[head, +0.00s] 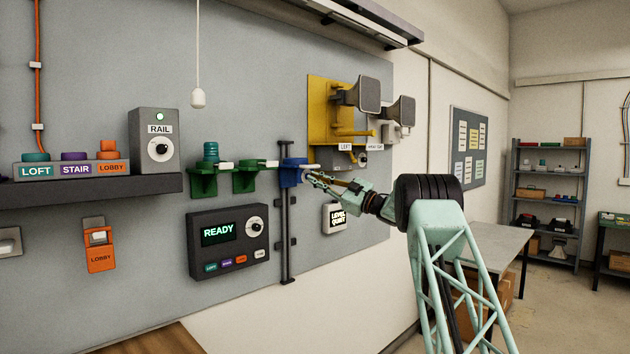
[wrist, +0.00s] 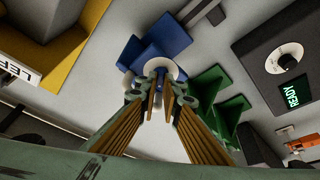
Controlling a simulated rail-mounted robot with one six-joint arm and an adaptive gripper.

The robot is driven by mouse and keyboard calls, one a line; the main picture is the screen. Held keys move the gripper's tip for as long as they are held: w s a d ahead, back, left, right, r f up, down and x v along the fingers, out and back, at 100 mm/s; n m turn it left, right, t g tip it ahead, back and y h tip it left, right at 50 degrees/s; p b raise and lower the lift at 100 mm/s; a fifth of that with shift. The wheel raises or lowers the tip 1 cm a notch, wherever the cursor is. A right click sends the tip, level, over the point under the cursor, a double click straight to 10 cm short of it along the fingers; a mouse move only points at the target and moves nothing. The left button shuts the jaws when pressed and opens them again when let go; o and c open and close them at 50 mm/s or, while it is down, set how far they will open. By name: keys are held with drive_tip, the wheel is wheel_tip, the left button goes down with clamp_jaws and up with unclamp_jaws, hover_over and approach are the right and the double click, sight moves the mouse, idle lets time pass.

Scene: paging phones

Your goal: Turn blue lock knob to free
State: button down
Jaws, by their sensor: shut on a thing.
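The blue bracket (head: 290,176) sits on the dark vertical rail (head: 286,240) on the wall panel. In the wrist view the blue bracket (wrist: 168,34) is straight ahead, with a pale round lock knob (wrist: 161,64) on its near face. My gripper (head: 308,175) reaches in from the right against the bracket. In the wrist view my gripper (wrist: 159,88) is shut on the knob, with its fingertips at the pale disc. The fingers cover part of the knob, and I cannot read its setting.
Green brackets (head: 244,178) sit close left of the blue one. A yellow bracket with grey horns (head: 369,94) is above right. A dark panel reading READY (head: 228,244) is below left.

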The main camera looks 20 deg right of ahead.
drive_tip(key=shift+n+g, duration=0.4)
drive_tip(key=shift+n, duration=0.7)
drive_tip(key=shift+y, duration=0.3)
drive_tip(key=c, duration=2.8)
unclamp_jaws()
drive_tip(key=shift+s+d, duration=0.1)
drive_tip(key=shift+d, duration=0.05)
drive_tip(key=shift+v, duration=5.8)
drive_tip(key=shift+r, duration=0.15)
